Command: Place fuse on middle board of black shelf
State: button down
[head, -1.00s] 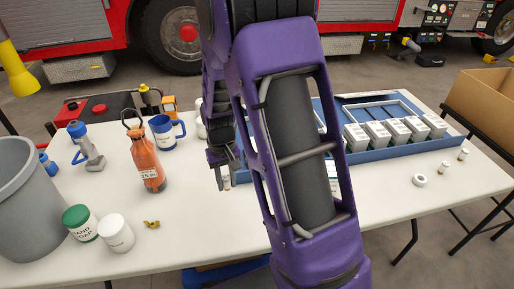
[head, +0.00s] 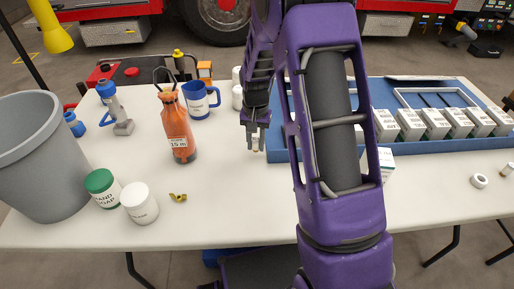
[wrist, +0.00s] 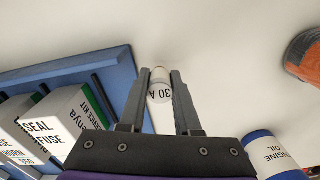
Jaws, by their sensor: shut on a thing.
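The fuse is a small white cylinder marked "30 A" (wrist: 160,93). It shows between the fingers in the wrist view, and as a small pale piece (head: 255,147) at the fingertips in the head view. My gripper (head: 256,134) is shut on it and points down over the white table, just left of the blue tray. The fingers also show in the wrist view (wrist: 159,100). I cannot tell how high the fuse is above the table. I cannot make out a black shelf in either view.
The blue tray (head: 452,146) holds several white boxes (head: 411,125). An orange bottle (head: 178,130), blue mug (head: 199,100), white jar (head: 139,203), green-lidded jar (head: 102,188) and grey bin (head: 40,160) stand left. A tape roll (head: 479,181) lies right.

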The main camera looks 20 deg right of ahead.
jog(key=shift+f, duration=0.95)
jog(key=shift+f, duration=0.1)
jog(key=c, duration=0.9)
grip_release()
